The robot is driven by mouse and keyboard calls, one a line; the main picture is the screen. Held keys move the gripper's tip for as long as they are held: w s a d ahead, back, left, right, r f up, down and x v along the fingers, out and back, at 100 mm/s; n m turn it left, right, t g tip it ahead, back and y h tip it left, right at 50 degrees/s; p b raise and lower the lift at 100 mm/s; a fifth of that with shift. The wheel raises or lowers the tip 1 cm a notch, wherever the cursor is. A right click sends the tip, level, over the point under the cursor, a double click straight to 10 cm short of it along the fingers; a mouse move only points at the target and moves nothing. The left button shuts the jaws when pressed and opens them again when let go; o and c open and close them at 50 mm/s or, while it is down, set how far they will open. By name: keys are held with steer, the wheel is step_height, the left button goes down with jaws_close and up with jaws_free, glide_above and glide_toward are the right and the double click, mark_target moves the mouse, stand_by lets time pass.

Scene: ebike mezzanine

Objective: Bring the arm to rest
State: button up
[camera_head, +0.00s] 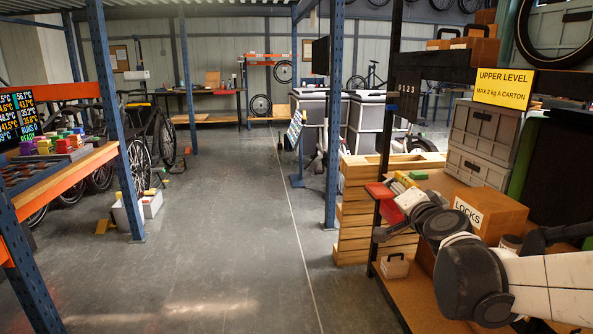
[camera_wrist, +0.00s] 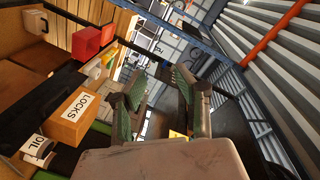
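My gripper (camera_wrist: 158,80) shows in the wrist view with its two greenish fingers spread apart and nothing between them. In the head view my arm reaches in from the right edge, over the wooden shelf on the right, and its end is hard to make out beside the rack post. The cardboard carton marked LOCKS (camera_head: 488,212) stands on the shelf behind my arm. It also shows at the left in the wrist view (camera_wrist: 76,118), apart from the fingers.
A red bin (camera_head: 380,190) sits at the shelf's left end, by a black post. An OIL tin (camera_wrist: 38,150) is beside the LOCKS carton. Grey crates (camera_head: 478,130) stand behind it. A small tan case (camera_head: 394,267) is on the lower board. The aisle floor (camera_head: 230,230) is clear.

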steer(key=s+a+f+n+g+y+p, duration=0.15)
steer(key=s+a+n+g, duration=0.45)
steer(key=s, duration=0.7)
steer(key=s+d+f+n+g+h+p, duration=0.1)
steer(key=s+f+n+g, duration=0.1)
steer(key=s, duration=0.7)
steer(key=s+d+f+n+g+h+p, duration=0.1)
steer(key=s+f+n+p, duration=0.1)
steer(key=s, duration=0.7)
steer(key=shift+d+f+g, duration=0.15)
steer(key=shift+f+g, duration=0.25)
steer(key=shift+f, duration=0.5)
